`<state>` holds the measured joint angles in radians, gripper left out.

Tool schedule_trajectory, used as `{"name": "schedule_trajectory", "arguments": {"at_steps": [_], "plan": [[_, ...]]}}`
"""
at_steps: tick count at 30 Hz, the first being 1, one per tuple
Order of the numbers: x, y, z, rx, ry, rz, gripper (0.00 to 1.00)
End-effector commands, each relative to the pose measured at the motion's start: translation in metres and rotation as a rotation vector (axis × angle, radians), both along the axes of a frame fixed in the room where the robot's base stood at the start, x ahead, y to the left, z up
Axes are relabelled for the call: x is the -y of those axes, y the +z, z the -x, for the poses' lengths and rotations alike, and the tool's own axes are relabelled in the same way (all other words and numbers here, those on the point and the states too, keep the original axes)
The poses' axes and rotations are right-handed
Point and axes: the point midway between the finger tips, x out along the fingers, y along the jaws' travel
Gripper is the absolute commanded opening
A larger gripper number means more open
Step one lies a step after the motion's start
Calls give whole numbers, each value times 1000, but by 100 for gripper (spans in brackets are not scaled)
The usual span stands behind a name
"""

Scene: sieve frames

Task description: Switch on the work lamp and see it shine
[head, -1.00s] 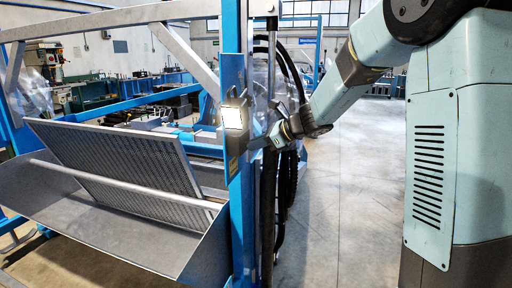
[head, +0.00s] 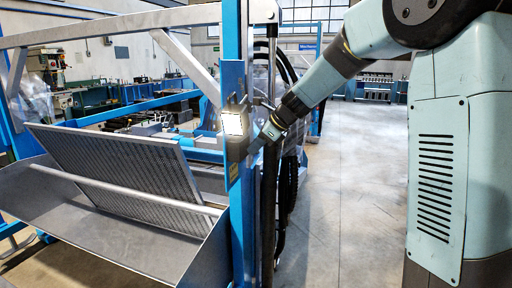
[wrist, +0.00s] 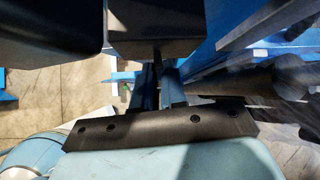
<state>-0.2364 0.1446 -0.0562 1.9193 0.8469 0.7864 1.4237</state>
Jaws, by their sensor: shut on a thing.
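The work lamp (head: 233,124) is a small dark-framed box on the blue upright post, and its square face is bright yellow-white. My gripper (head: 256,146) is right beside it, on its right and slightly lower, partly hidden by dark hoses. In the wrist view my gripper's fingers (wrist: 158,88) are close together on a thin dark stem (wrist: 157,60) that runs down from a dark box (wrist: 155,28). The box seems to be the lamp's housing. Whether the stem is the lamp's switch is not clear.
The blue post (head: 241,210) carries the lamp. A perforated sieve panel (head: 120,170) leans in a grey metal trough (head: 110,215) to the left. Black hoses (head: 269,200) hang close to my gripper. The concrete floor (head: 360,190) right of the post is clear.

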Motion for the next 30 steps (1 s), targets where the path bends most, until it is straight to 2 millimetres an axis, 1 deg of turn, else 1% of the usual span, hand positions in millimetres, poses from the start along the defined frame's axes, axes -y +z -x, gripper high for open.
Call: {"name": "schedule_trajectory", "arguments": {"at_steps": [8, 9, 15, 17, 25, 30], "plan": [[-2, 2, -1, 5, 0, -3, 0], [-2, 2, -1, 5, 0, -3, 13], [-1, 1, -1, 3, 1, -2, 32], [-1, 1, 0, 2, 1, -1, 36], [0, 2, 0, 2, 0, -2, 36], [10, 14, 5, 4, 0, -2, 36]]}}
